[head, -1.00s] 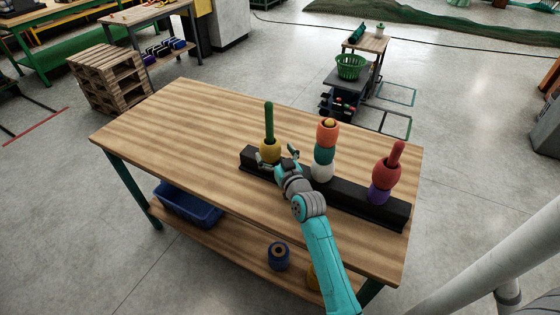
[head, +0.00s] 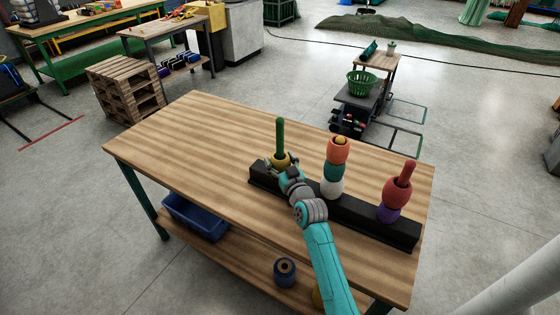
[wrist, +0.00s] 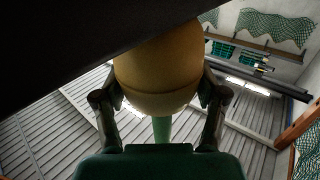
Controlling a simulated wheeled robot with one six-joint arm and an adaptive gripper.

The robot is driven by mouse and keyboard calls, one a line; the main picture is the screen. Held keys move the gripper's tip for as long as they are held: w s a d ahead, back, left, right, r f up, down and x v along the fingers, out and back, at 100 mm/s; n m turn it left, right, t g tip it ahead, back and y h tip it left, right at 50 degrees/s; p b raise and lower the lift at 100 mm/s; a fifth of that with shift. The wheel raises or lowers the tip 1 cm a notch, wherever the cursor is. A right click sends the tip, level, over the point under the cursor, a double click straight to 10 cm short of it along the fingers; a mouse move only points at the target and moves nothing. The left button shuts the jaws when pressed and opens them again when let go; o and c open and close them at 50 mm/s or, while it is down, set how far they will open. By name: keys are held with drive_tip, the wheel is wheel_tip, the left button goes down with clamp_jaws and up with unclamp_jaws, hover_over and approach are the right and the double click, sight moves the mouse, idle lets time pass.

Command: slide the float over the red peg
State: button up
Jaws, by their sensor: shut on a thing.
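A yellow float (head: 279,162) sits low on the green peg (head: 280,135) at the left end of a black base (head: 350,213). My gripper (head: 287,170) is shut on this float. In the wrist view the float (wrist: 157,80) is between the fingers of my gripper (wrist: 160,92), with the green peg (wrist: 162,130) showing past it. The red peg (head: 407,171) stands at the right end of the base, with a red float (head: 397,193) above a purple float (head: 388,213). My gripper hides part of the yellow float in the head view.
A middle peg carries a coral float (head: 337,150), a teal float (head: 334,171) and a white float (head: 331,188), standing between the green and red pegs. The wooden tabletop (head: 200,145) is clear on the left. A blue bin (head: 195,217) is on the lower shelf.

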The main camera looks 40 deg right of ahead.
drive_tip(key=c, duration=0.6)
drive_tip(key=shift+r, duration=12.05)
drive_tip(key=shift+c, duration=0.2)
